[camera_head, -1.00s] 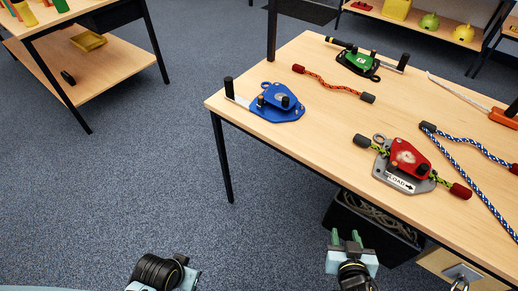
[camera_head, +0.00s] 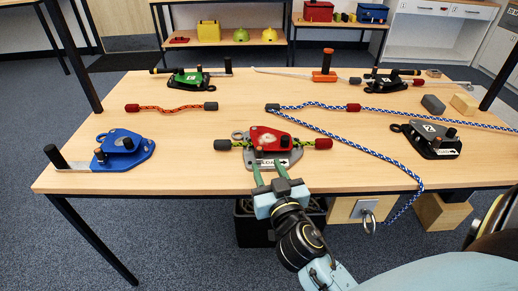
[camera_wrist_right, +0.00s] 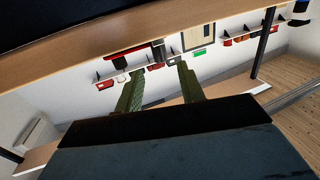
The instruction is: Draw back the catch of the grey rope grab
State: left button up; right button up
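The grey rope grab (camera_head: 290,158) lies near the table's front edge in the head view, with a grey base plate, a red cover (camera_head: 268,138) and a "LOAD" label. A short green-yellow rope (camera_head: 307,144) with dark and red ends runs through it. Dark knobs stand on it; which part is the catch I cannot tell. My right gripper (camera_head: 269,177) is at the plate's front edge, its green fingers overlapping the plate in the picture. Contact cannot be told. In the right wrist view the fingers (camera_wrist_right: 160,85) stand apart with nothing between them. My left gripper is out of view.
A blue device (camera_head: 125,150) lies left, a black one (camera_head: 432,140) right and a green one (camera_head: 187,79) behind. A blue-white rope (camera_head: 350,145) runs close by on the right and hangs over the front edge. An orange rope (camera_head: 170,109) lies behind left.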

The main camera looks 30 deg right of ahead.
aim_at(260, 154)
jog(key=x, duration=0.7)
jog(key=shift+w, duration=0.25)
grip_shut()
